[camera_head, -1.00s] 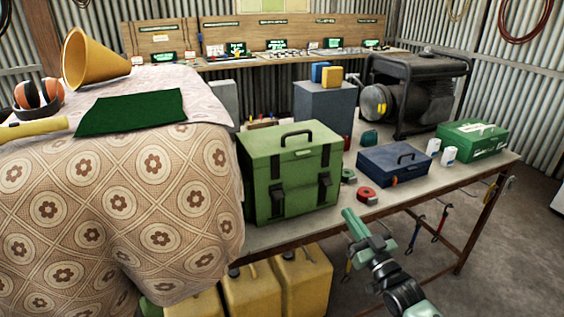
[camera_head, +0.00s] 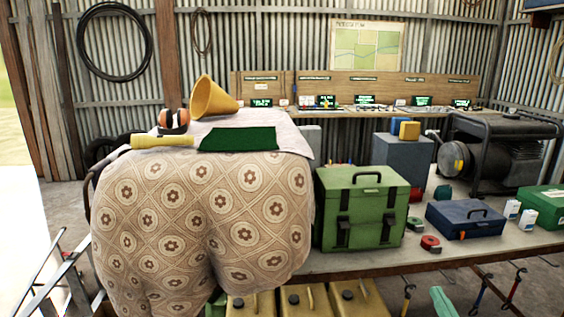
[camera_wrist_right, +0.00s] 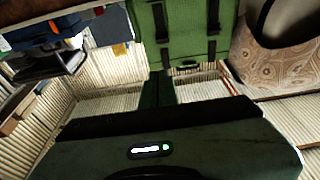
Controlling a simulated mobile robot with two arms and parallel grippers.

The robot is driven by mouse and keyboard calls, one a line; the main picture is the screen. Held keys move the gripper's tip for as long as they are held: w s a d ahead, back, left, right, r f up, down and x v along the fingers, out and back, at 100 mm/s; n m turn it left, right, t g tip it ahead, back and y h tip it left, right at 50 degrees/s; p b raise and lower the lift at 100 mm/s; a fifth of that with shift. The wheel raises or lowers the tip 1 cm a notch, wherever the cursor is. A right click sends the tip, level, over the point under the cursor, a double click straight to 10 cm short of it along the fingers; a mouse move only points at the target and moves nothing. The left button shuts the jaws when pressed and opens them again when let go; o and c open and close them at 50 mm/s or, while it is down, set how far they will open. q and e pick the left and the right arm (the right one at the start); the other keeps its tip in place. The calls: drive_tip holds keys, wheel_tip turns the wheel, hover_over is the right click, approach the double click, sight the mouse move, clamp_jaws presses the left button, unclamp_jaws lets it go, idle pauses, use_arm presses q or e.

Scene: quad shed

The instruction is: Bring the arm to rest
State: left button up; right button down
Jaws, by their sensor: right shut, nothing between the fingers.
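My right gripper (camera_head: 442,301) shows only as a green part at the bottom edge of the head view, in front of the bench's front edge. In the right wrist view its two dark green fingers (camera_wrist_right: 158,88) are together, with nothing between them. They are apart from the green case (camera_head: 361,209), which also shows at the top of the wrist view (camera_wrist_right: 180,25). My left gripper is not in view.
The bench (camera_head: 390,258) holds the case, a blue toolbox (camera_head: 466,219), a red tape (camera_head: 430,243) and a generator (camera_head: 495,150). Tools hang from its front edge. Yellow jerrycans (camera_head: 305,300) stand below. A patterned cloth (camera_head: 200,220) covers a bulky shape on the left.

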drive_tip(key=s+a+f+g+h, duration=0.1)
drive_tip(key=s+f+g, duration=0.3)
drive_tip(key=f, duration=0.8)
drive_tip(key=s+a+f+g+p, duration=0.15)
drive_tip(key=s+f, duration=0.45)
drive_tip(key=f, duration=0.6)
drive_tip(key=s+f+g+h, duration=0.1)
drive_tip(key=s+f+g, duration=0.3)
drive_tip(key=f, duration=0.9)
use_arm(q)
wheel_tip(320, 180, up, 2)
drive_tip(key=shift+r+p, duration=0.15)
drive_tip(key=shift+p, duration=0.25)
use_arm(e)
drive_tip(key=s+a+f+g, duration=0.3)
drive_tip(key=s+f, duration=0.3)
drive_tip(key=s, duration=0.6)
drive_tip(key=s+a+f+n+g, duration=0.1)
drive_tip(key=s+a+f+g, duration=0.3)
drive_tip(key=s, duration=0.8)
drive_tip(key=s+a+f+g, duration=0.3)
drive_tip(key=s+f, duration=0.6)
drive_tip(key=s, duration=0.4)
drive_tip(key=shift+a, duration=0.5)
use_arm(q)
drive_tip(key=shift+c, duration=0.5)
